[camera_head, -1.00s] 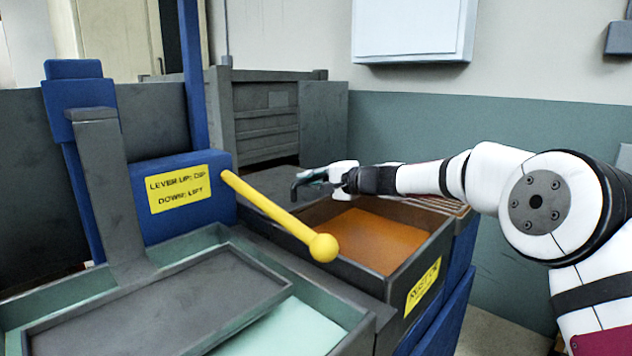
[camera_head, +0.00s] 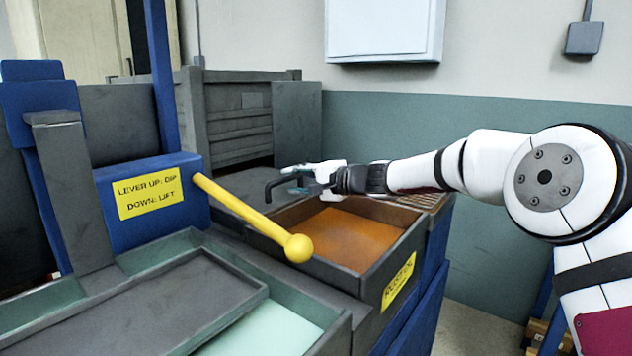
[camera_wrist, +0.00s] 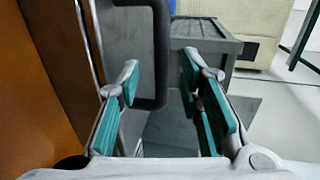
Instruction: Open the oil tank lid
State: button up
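The oil tank (camera_head: 345,274) stands right of the yellow lever with its top uncovered, and orange-brown oil (camera_head: 345,235) shows inside. A dark bent handle (camera_head: 270,190) shows above the tank's far left side; in the wrist view the handle (camera_wrist: 163,60) stands out from a grey panel (camera_wrist: 128,40), which looks like the lid turned up. My gripper (camera_head: 300,178) is over the tank's far edge, beside the handle. In the wrist view my gripper (camera_wrist: 163,92) has its teal-padded fingers well apart, with the handle in or just beyond the gap. I cannot tell whether they touch.
The yellow lever (camera_head: 240,208) with its ball end reaches over the near left side of the tank. A green-lined tray (camera_head: 285,335) lies in front. A grey cabinet (camera_head: 298,130) stands behind. Open floor (camera_head: 470,315) shows to the right.

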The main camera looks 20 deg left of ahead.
jog(key=v, duration=0.8)
jog(key=shift+d, duration=0.1)
jog(key=shift+s, duration=0.1)
jog(key=s+d+n+g+h, duration=0.1)
jog(key=s+d, duration=0.2)
jog(key=s, duration=0.3)
jog(key=s+d+n+g+h, duration=0.1)
jog(key=s+d+n+h, duration=0.1)
jog(key=s+d, duration=0.2)
jog(key=s+d+n+g+h, duration=0.1)
jog(key=s+d, duration=0.3)
jog(key=s, duration=0.6)
jog(key=shift+r+n+g+h, duration=0.35)
jog(key=shift+n+h, duration=0.25)
jog(key=shift+n, duration=0.1)
jog(key=s+d+f+h, duration=0.3)
jog(key=s+d, duration=0.7)
jog(key=s, duration=0.1)
jog(key=s+d+f+m+g+h, duration=0.1)
jog(key=s+d+f+h, duration=0.2)
jog(key=s+d, duration=0.65)
jog(key=s+d+f+h, duration=0.3)
jog(key=s+d+h, duration=0.1)
jog(key=s+d, duration=0.6)
notch_tip(320, 180, up, 26)
jog(key=t+p, duration=0.3)
jog(key=p, duration=2.1)
jog(key=shift+s+a+f, duration=0.2)
jog(key=shift+s+a, duration=0.05)
jog(key=shift+s, duration=0.2)
